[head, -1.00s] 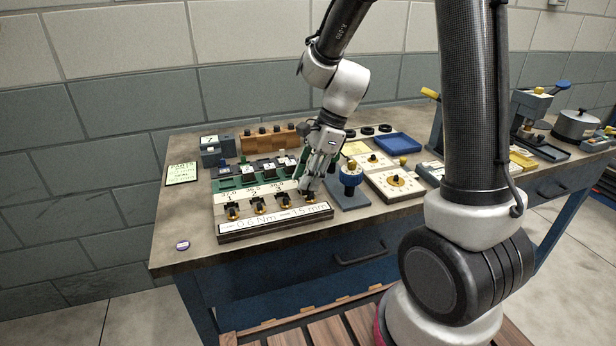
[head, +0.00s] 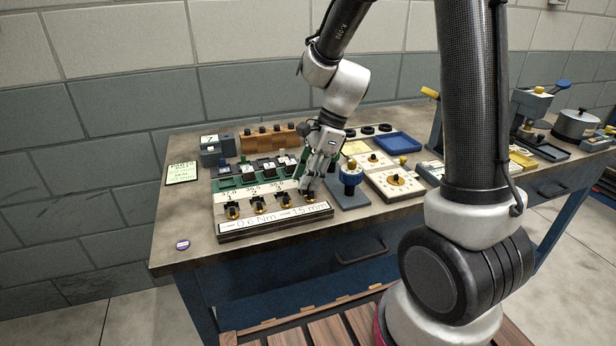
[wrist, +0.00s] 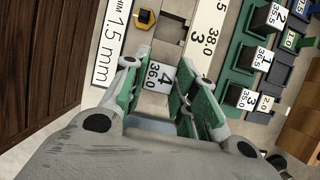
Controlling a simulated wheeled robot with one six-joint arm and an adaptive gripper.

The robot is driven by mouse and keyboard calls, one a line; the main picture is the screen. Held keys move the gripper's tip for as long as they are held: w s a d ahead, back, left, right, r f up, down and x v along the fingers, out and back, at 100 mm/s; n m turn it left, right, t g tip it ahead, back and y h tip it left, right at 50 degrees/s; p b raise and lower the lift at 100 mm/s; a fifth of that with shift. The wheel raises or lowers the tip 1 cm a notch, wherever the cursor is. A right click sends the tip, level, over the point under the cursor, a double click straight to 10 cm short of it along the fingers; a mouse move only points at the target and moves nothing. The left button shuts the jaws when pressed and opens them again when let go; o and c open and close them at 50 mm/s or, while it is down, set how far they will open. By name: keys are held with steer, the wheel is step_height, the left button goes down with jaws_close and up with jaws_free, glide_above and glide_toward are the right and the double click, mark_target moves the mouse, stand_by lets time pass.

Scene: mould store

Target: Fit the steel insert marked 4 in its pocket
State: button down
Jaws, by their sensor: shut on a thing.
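The steel insert marked 4 (wrist: 160,76), its white top label also reading 36.0, sits between the green-padded fingers of my gripper (wrist: 163,92) in the wrist view. My gripper is shut on it. In the head view my gripper (head: 308,186) is low over the right end of the pocket board (head: 275,225), at the last position in the row; its fingers hide the insert there. The insert's lower part and the pocket beneath are hidden, so I cannot tell how deep it sits. The neighbouring pocket marked 3 (wrist: 168,30) looks empty.
A green rack (head: 224,184) with labelled inserts stands behind the board. Black clamps with brass knobs line the board's front, one (head: 259,206) near its middle. The table's front left is mostly clear.

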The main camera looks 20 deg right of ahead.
steer(key=shift+r, duration=0.1)
stand_by(0.3)
steer(key=c, duration=1.1)
jaws_free()
steer(key=shift+o, duration=0.5)
steer(key=o, duration=0.4)
steer(key=shift+c, duration=0.2)
steer(key=shift+r, duration=3.75)
